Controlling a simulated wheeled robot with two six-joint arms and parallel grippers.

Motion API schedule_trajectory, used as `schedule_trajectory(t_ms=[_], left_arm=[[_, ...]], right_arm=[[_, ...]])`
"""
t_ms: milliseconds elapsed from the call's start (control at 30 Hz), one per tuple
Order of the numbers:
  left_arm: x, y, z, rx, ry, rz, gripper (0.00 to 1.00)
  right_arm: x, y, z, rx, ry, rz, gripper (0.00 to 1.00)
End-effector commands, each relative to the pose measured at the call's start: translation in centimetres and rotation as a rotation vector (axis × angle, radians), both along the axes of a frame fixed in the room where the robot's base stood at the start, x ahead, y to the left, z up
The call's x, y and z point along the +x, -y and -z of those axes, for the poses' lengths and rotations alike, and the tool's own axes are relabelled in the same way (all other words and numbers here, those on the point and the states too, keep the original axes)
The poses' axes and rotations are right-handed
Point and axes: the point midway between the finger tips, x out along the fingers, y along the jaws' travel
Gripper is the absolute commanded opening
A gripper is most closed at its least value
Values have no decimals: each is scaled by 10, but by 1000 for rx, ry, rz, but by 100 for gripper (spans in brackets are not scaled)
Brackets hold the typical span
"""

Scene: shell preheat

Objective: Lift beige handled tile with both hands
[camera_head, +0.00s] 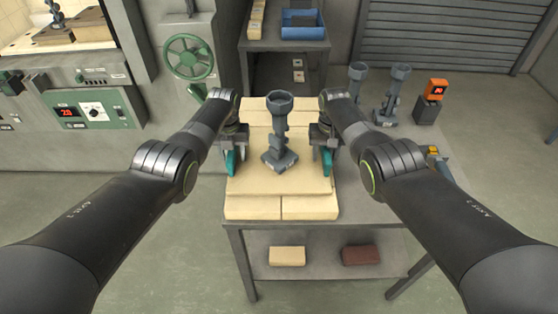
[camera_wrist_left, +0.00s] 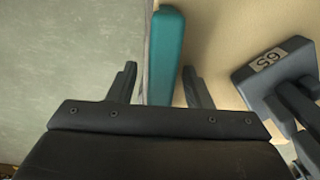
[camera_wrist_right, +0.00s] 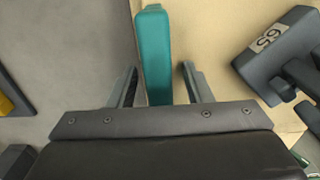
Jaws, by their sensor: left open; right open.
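The beige tile (camera_head: 254,179) lies flat on beige bricks on the table, with a teal handle on each side edge. A dark grey shell piece (camera_head: 279,130) with a cup-shaped top stands on the tile; its base carries a label reading 65 (camera_wrist_right: 270,38). My left gripper (camera_head: 232,160) is at the left handle, and in the left wrist view its open fingers are on either side of the teal left handle (camera_wrist_left: 165,55). My right gripper (camera_head: 326,158) is at the right handle; in the right wrist view its open fingers are on either side of the teal right handle (camera_wrist_right: 153,50). Neither is closed on a handle.
Two similar grey pieces (camera_head: 397,90) stand to the right, near an orange-display device (camera_head: 433,98). Beige bricks (camera_head: 310,207) support the tile. A blue bin (camera_head: 302,25) sits on a shelf behind. A furnace panel with a green handwheel (camera_head: 188,56) is at the left.

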Motion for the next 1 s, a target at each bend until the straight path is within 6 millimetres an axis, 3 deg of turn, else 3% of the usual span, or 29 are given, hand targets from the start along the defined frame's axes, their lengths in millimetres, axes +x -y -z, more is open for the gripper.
schedule_trajectory(t_ms=[167, 500, 1000], left_arm=[[0, 0, 0, 0, 0, 0, 43], [0, 0, 0, 0, 0, 0, 0], [1, 0, -3, 0, 4, 0, 0]], right_arm=[[0, 0, 0, 0, 0, 0, 43], [0, 0, 0, 0, 0, 0, 0], [1, 0, -3, 0, 3, 0, 0]])
